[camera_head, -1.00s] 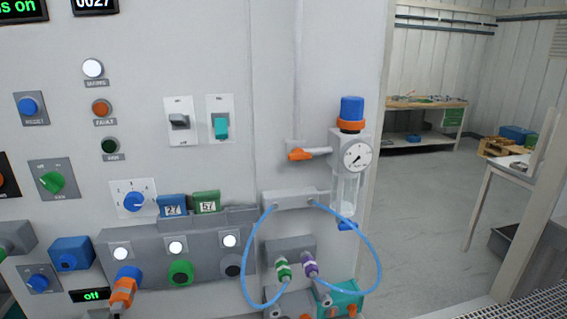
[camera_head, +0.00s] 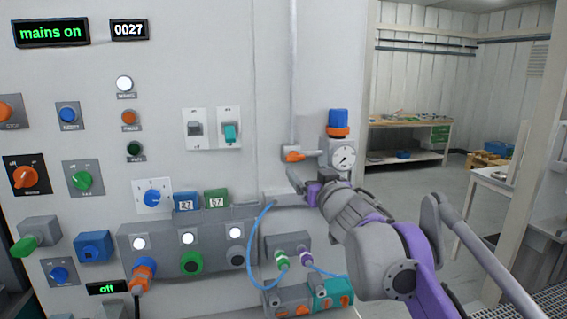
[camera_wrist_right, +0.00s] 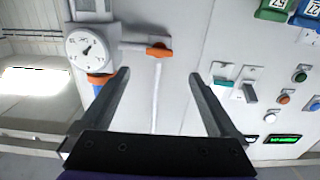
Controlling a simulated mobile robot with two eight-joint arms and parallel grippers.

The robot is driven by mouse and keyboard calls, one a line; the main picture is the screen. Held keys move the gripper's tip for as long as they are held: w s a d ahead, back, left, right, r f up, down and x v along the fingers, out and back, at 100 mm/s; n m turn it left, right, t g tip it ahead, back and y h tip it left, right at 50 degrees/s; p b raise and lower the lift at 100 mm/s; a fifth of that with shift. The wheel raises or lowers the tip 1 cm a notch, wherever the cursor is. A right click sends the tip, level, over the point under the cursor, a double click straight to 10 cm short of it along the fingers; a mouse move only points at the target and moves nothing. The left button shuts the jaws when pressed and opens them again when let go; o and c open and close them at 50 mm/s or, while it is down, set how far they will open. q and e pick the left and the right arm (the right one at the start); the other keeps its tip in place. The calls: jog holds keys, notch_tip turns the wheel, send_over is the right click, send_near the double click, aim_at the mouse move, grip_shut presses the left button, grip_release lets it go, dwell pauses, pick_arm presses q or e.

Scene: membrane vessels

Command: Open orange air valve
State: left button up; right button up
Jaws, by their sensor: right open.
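The orange air valve handle (camera_head: 294,156) sits on a grey pipe fitting on the panel, left of the round gauge (camera_head: 342,155). The handle lies roughly horizontal. My right gripper (camera_head: 303,186) is just below the handle, apart from it, with its arm coming in from the lower right. In the right wrist view, the two fingers of my right gripper (camera_wrist_right: 160,88) are spread with nothing between them. The orange handle (camera_wrist_right: 159,51) shows beyond the fingertips there, near the middle. My left gripper is not in view.
A blue hose (camera_head: 251,240) loops below. Two switches (camera_head: 212,129) are to the left. A workbench (camera_head: 408,122) stands far behind.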

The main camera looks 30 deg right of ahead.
aim_at(296, 159)
jog(key=p+x, duration=0.1)
jog(key=x, duration=0.9)
jog(key=shift+d+p, duration=0.15)
jog(key=shift+p, duration=0.25)
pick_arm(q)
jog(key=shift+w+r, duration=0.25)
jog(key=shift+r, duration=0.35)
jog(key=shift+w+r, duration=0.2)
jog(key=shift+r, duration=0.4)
pick_arm(e)
jog(key=c, duration=1.4)
